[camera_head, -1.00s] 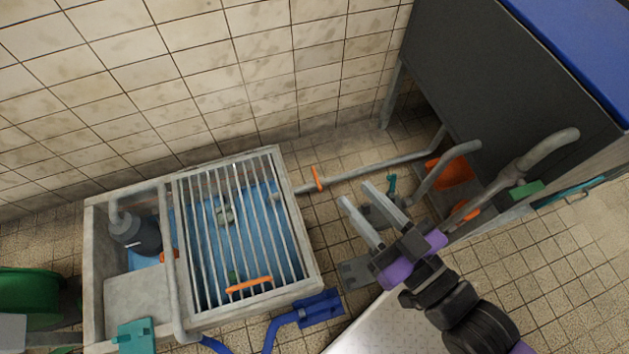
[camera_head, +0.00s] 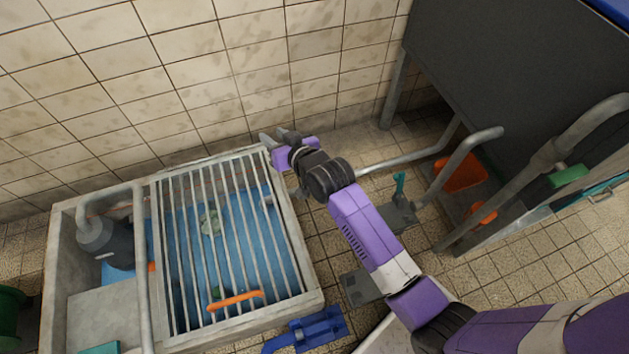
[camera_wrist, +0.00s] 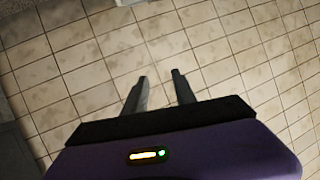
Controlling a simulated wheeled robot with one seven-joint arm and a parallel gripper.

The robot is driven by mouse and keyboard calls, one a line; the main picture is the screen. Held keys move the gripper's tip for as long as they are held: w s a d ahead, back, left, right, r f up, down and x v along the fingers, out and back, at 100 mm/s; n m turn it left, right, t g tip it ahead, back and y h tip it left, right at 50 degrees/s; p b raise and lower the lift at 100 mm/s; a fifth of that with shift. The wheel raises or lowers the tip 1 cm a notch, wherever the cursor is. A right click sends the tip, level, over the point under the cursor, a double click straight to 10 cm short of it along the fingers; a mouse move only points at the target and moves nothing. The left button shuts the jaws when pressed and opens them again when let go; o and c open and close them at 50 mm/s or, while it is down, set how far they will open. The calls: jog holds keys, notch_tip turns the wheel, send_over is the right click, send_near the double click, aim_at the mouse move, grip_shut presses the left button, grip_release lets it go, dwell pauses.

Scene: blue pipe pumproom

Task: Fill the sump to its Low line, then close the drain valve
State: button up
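The sump is a concrete basin (camera_head: 178,345) at the left, half covered by a barred grate (camera_head: 262,240). Its inside shows blue under the bars; I cannot make out a Low line or tell the water level. The pipe (camera_head: 405,160) at the sump's right side runs toward the dark cabinet. The orange lever on that pipe is now hidden behind my arm; I cannot tell whether it is the drain valve. My gripper (camera_head: 267,141) is above the grate's far right corner, by the wall. In the wrist view my gripper (camera_wrist: 161,77) has its fingers apart, with nothing between them.
A dark pump (camera_head: 112,243) stands in the sump's left part, beside an upright grey pipe (camera_head: 143,270). A teal lever (camera_head: 399,185) and a blue foot-like fitting (camera_head: 308,332) are nearby. The tiled wall (camera_head: 200,70) is close behind.

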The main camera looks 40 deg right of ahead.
jog(key=w+d+f+g+b, duration=0.6)
jog(key=w+d+f+g, duration=0.1)
jog(key=d+f, duration=0.45)
jog(key=s+f+g, duration=0.1)
jog(key=s+g, duration=0.1)
jog(key=s, duration=0.1)
jog(key=s+a+f+g+y, duration=0.1)
jog(key=s+f+g, duration=0.1)
jog(key=s, duration=0.2)
jog(key=s+f+m+g, duration=0.1)
jog(key=s+f+g, duration=0.1)
jog(key=s, duration=0.1)
jog(key=shift+s+a+f, duration=0.15)
jog(key=shift+a+f, duration=0.05)
jog(key=shift+f, duration=0.05)
jog(key=shift+s, duration=0.3)
jog(key=shift+s+a+f, duration=0.1)
jog(key=shift+s+f, duration=0.05)
jog(key=shift+f, duration=0.25)
notch_tip(320, 180, down, 7)
jog(key=b, duration=0.3)
jog(key=shift+b, duration=0.35)
grip_shut()
